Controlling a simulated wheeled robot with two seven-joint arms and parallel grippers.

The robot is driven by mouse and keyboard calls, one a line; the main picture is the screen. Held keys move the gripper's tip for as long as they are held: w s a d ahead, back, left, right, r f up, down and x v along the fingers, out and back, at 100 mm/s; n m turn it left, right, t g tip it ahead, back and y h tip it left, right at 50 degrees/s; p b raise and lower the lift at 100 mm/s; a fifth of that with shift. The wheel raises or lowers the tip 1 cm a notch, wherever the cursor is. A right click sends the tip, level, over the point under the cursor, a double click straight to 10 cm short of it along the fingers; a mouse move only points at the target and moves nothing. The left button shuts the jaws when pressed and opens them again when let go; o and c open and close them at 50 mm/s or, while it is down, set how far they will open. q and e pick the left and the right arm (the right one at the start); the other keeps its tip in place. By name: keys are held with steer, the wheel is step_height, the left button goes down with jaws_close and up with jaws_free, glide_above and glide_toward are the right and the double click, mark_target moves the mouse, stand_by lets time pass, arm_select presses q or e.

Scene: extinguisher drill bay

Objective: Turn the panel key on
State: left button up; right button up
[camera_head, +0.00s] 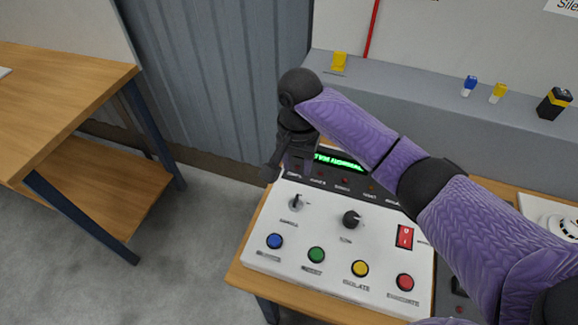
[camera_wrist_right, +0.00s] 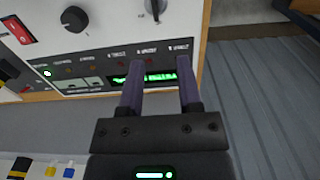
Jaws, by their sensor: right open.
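The white control panel (camera_head: 330,250) lies sloped on a wooden table. The panel key (camera_head: 296,203) is a small metal key standing in a round lock at the panel's upper left. It also shows at the top edge of the right wrist view (camera_wrist_right: 155,8). My right gripper (camera_wrist_right: 158,66) is open and empty, its two purple fingers apart over the green display strip, short of the key. In the head view the right gripper (camera_head: 275,168) points down behind the key, partly hidden by its own wrist. My left gripper is not in view.
A black knob (camera_head: 351,219) and a red rocker switch (camera_head: 404,236) sit right of the key. Blue (camera_head: 275,241), green (camera_head: 316,255), yellow (camera_head: 360,269) and red (camera_head: 405,282) buttons line the front. A grey ledge (camera_head: 420,110) stands behind. Free floor lies left.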

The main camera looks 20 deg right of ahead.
mark_target(297, 196)
steer(key=f+b, duration=0.1)
steer(key=f, duration=0.2)
steer(key=s+f+b, duration=0.1)
steer(key=f, duration=0.1)
steer(key=shift+s+f, duration=0.2)
steer(key=shift+f, duration=0.2)
step_height(297, 196, down, 3)
steer(key=shift+w+b, duration=0.15)
steer(key=shift+b, duration=0.3)
steer(key=shift+f, duration=0.3)
steer(key=c, duration=0.4)
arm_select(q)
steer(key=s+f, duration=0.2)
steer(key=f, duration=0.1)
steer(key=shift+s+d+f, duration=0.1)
arm_select(e)
jaws_close()
